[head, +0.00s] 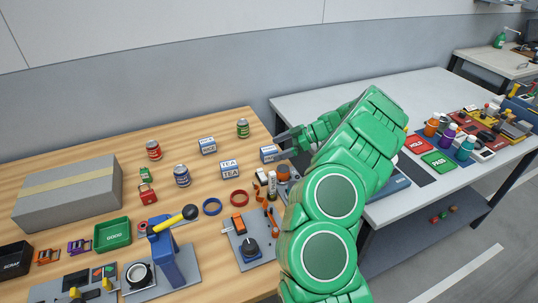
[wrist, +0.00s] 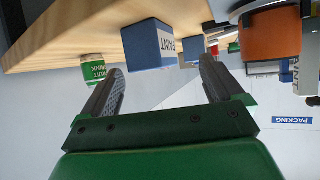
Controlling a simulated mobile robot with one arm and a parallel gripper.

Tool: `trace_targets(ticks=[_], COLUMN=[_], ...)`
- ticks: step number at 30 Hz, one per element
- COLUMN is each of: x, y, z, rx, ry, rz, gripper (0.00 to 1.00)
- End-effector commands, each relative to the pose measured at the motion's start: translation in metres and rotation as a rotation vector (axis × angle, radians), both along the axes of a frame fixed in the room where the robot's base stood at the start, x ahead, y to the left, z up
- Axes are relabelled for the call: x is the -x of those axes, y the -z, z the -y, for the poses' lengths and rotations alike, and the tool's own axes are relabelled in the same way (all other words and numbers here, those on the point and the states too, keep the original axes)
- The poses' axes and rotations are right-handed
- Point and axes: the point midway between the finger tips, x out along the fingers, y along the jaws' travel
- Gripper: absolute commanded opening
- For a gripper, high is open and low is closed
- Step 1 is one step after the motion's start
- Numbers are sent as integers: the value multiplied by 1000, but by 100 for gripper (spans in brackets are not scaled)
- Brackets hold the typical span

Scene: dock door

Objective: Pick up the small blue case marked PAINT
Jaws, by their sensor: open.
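A small blue case with a white label reading PAINT (wrist: 148,45) shows in the wrist view, ahead of the fingertips and between their lines. In the head view, a blue and white case (head: 268,153) stands near the wooden table's right edge, just left of the fingers; its label is too small to read there. My gripper (head: 284,145) is open and empty beside it. In the wrist view, the two fingers of my gripper (wrist: 161,70) are spread apart, with a gap between them and the case.
Other blue and white cases (head: 208,145) stand left, one marked TEA (head: 229,171). A green can (head: 243,128) stands behind. An orange-topped item (head: 283,172) and several small things crowd the table edge in front. A grey-topped bench (head: 400,95) stands right.

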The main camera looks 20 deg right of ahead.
Motion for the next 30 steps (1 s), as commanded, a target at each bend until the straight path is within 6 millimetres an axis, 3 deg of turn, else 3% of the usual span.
trace_targets(ticks=[18, 26, 30], x=[-27, -29, -29], y=[27, 29, 29], z=[-46, -50, -51], rx=[-1, 0, -1], ry=[-1, 0, 0], rz=[-3, -1, -2], gripper=[94, 94, 77])
